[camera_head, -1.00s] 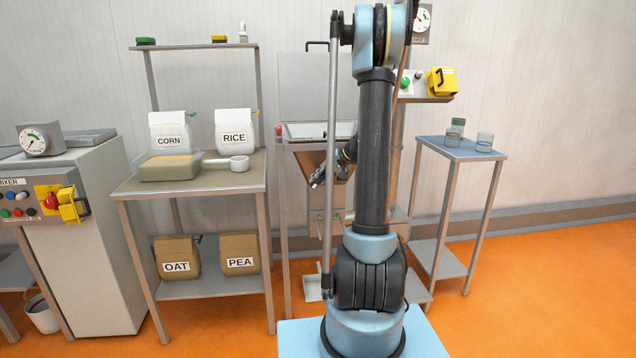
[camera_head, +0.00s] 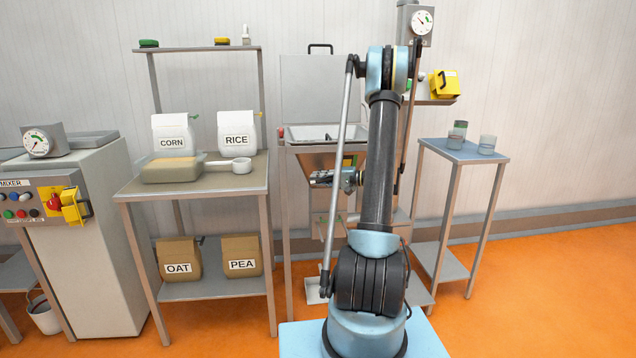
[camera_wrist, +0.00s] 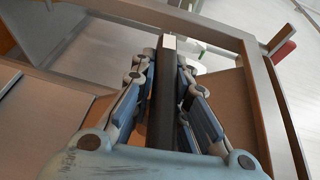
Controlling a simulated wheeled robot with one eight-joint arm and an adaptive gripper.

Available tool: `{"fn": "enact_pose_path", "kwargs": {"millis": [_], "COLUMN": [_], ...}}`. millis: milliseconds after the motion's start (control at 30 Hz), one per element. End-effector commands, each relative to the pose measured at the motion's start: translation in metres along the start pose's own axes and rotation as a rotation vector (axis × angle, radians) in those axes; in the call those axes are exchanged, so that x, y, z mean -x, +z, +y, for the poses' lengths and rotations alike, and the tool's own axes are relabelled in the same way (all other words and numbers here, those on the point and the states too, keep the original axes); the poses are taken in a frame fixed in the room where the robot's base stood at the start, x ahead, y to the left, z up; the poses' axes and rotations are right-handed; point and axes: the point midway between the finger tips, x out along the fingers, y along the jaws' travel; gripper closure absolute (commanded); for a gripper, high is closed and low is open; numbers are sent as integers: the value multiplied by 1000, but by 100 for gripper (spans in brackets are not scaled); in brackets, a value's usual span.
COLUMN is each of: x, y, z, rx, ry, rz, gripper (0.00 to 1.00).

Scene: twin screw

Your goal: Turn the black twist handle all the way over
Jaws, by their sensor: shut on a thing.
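A long black bar with a pale end, which looks like the black twist handle (camera_wrist: 163,105), runs between the fingers of my gripper (camera_wrist: 166,72) in the wrist view. The fingers are closed against both its sides. In the head view my gripper (camera_head: 318,178) lies nearly level at the front of the metal hopper stand (camera_head: 287,215), pointing left. The handle cannot be made out clearly there, and my arm covers the stand's right part.
A table (camera_head: 215,188) with corn and rice bags stands left of the hopper. A small blue-topped table (camera_head: 462,149) with cups stands to the right. Orange floor is clear at right.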

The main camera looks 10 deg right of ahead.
Motion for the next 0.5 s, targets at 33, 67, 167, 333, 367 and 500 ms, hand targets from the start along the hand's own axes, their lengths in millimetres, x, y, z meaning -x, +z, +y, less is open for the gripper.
{"fn": "enact_pose_path", "kwargs": {"millis": [33,67,167,333,367,500], "x": [1,1,1,1,1,1], "y": [0,0,0,0,0,0], "z": [1,0,0,0,0,0], "rx": [-4,-6,-11,-14,-14,-13], "ry": [-8,-14,-24,-30,-30,-29], "rz": [2,2,2,2,2,2], "gripper": [100,100,100,100,100,100]}}
